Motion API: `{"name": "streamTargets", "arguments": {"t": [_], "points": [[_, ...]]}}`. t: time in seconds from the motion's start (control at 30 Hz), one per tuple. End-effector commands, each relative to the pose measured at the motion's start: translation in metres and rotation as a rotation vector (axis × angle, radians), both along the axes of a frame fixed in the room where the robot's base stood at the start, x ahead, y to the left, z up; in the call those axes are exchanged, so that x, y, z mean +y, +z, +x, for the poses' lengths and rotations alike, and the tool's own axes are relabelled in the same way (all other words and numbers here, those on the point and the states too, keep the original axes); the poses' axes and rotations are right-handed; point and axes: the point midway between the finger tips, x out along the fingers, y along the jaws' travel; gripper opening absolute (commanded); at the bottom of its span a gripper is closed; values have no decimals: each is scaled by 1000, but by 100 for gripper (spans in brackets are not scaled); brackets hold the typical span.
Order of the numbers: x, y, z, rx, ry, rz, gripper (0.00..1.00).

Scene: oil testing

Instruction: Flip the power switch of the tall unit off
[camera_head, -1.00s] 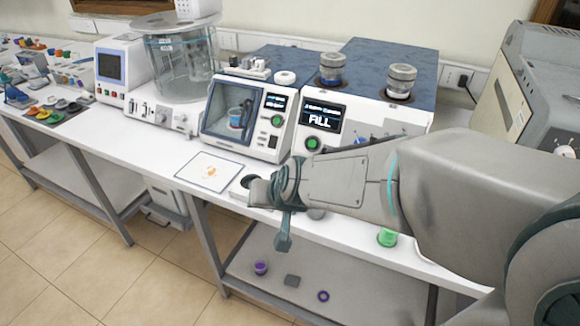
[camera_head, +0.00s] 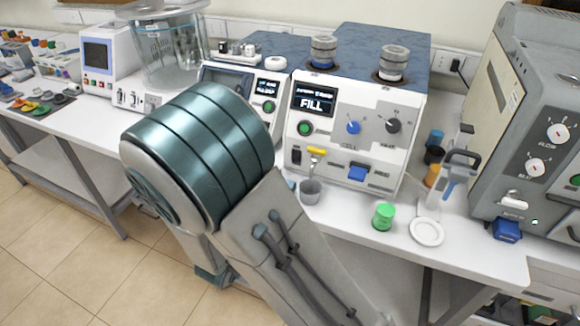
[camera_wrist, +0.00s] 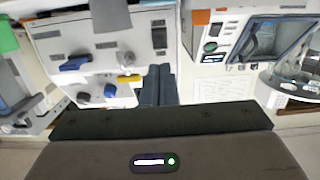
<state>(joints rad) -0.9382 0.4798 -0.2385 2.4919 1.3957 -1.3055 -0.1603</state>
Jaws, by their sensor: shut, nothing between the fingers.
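The white unit with the FILL display (camera_head: 315,98) stands upright on the bench, taller than the smaller unit at its left. Its black rocker switch (camera_head: 296,156) is low on the left of the front panel, beside a yellow lever (camera_head: 317,151). The wrist view shows this panel upside down, with the dark switch (camera_wrist: 159,38) above my gripper (camera_wrist: 158,82). My gripper is shut and empty, its fingers pointing towards the panel. I cannot tell whether they touch it. In the head view my arm hides the gripper. The switch's position is too small to read.
A metal cup (camera_head: 310,191), a green container (camera_head: 383,216) and a white ring (camera_head: 427,232) stand before the unit. A grey machine (camera_head: 490,130) is at the right. The smaller unit (camera_head: 272,88) and a glass vessel (camera_head: 170,50) are at the left.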

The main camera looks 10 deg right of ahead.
Motion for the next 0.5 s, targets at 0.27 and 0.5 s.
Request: {"name": "streamTargets", "arguments": {"t": [0.27, 0.5], "points": [[0, 0, 0, -2, -1, -1, 0], [-11, -1, 14, -1, -3, -1, 0]]}}
